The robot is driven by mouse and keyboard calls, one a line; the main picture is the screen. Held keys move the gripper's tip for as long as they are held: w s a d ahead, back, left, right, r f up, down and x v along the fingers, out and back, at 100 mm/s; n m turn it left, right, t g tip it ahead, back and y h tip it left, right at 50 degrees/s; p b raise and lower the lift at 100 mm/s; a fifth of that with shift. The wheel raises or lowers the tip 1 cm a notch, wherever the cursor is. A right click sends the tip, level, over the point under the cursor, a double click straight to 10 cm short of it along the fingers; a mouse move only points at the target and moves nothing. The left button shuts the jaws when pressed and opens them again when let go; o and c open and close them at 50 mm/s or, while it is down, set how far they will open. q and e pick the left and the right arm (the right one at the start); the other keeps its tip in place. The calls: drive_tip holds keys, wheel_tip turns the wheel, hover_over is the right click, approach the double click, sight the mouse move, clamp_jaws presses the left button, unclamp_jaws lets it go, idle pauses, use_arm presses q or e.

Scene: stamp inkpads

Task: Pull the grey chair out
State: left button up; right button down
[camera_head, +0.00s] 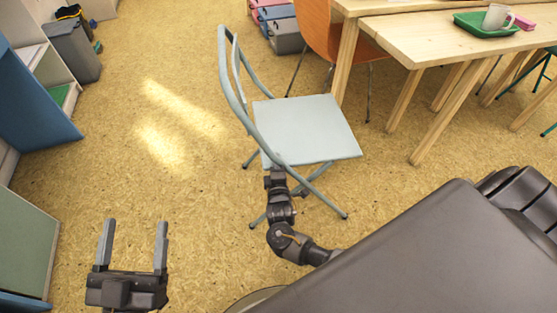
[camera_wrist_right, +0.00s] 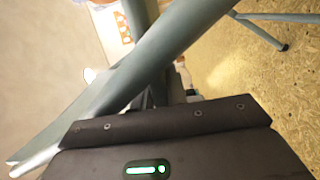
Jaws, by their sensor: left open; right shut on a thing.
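The grey chair (camera_head: 310,128) stands on the floor in the middle of the head view, its back frame toward the left and its seat toward the tables. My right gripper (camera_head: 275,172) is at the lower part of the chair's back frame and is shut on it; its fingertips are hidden. In the right wrist view a grey chair tube (camera_wrist_right: 150,65) crosses close in front of the gripper. My left gripper (camera_head: 132,243) is open and empty over bare floor at the lower left, apart from the chair.
An orange chair (camera_head: 318,30) is behind the grey chair. A dark bin (camera_head: 72,50) and shelves line the left. The floor left of the chair is clear.

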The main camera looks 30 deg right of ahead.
drive_tip(key=shift+a, duration=0.35)
drive_tip(key=c, duration=1.5)
unclamp_jaws()
drive_tip(key=shift+w, duration=0.1)
drive_tip(key=shift+c, duration=0.2)
drive_tip(key=shift+o, duration=1.1)
use_arm(q)
drive_tip(key=shift+a, duration=0.1)
use_arm(e)
drive_tip(key=shift+d, duration=0.2)
drive_tip(key=shift+s+a, duration=0.15)
drive_tip(key=shift+s, duration=0.45)
use_arm(q)
wheel_tip(320, 180, down, 8)
drive_tip(key=w+a+n+g+y+p, duration=0.1)
drive_tip(key=a+g+y+p, duration=0.1)
drive_tip(key=g+y, duration=0.2)
drive_tip(key=shift+w+a+r+y+p, duration=0.2)
drive_tip(key=shift+w+a+y+p, duration=0.05)
drive_tip(key=shift+y+p, duration=0.05)
use_arm(e)
drive_tip(key=v, duration=0.9)
drive_tip(key=shift+s+a, duration=0.25)
drive_tip(key=shift+a, duration=0.1)
